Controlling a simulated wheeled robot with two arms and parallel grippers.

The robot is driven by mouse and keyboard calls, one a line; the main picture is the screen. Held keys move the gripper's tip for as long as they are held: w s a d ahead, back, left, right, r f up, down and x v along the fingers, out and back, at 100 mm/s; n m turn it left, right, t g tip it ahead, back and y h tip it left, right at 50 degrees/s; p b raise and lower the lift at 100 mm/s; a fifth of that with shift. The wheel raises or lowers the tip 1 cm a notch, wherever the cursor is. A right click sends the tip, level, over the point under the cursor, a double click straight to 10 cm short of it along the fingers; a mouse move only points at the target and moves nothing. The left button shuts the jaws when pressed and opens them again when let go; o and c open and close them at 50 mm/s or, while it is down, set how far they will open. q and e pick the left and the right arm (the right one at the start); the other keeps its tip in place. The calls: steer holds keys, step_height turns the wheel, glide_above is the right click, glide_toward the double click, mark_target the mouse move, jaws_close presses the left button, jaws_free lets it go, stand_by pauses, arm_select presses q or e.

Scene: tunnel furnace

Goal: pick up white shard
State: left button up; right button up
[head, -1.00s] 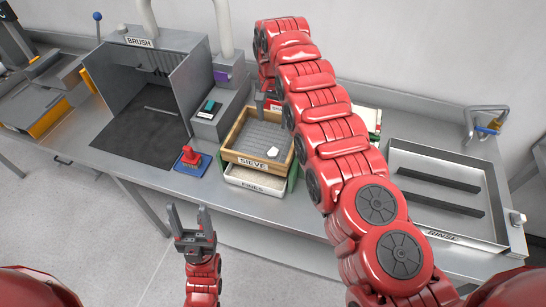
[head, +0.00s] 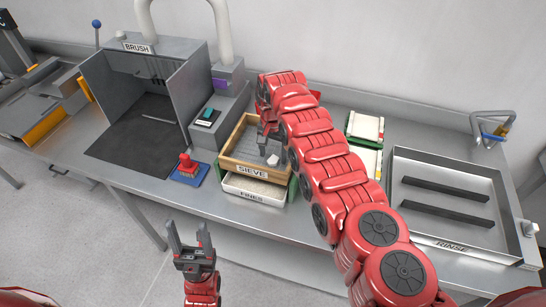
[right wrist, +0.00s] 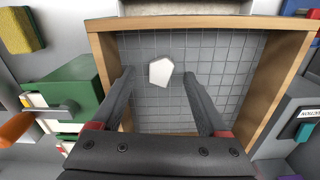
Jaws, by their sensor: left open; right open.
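The white shard (head: 273,160) lies on the mesh of the wooden-framed sieve (head: 235,163), near its front right corner. In the right wrist view the shard (right wrist: 160,71) is a small white angular piece on the grey grid, between and beyond the fingertips. My right gripper (right wrist: 158,73) is open and empty above the sieve, its fingers on either side of the shard in that view. In the head view my right gripper (head: 268,140) is partly hidden by its own arm. My left gripper (head: 189,236) is open and empty in front of the bench.
A fines drawer (head: 252,190) sits under the sieve. A red button on a blue base (head: 188,170) and the brush booth (head: 140,110) stand left. White-lined green trays (head: 366,127) and the rinse basin (head: 447,243) are right. The sieve's raised wooden rim surrounds the shard.

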steer(key=shift+f, duration=0.85)
jaws_close()
steer(key=shift+w+r, duration=0.1)
steer(key=shift+r, duration=0.05)
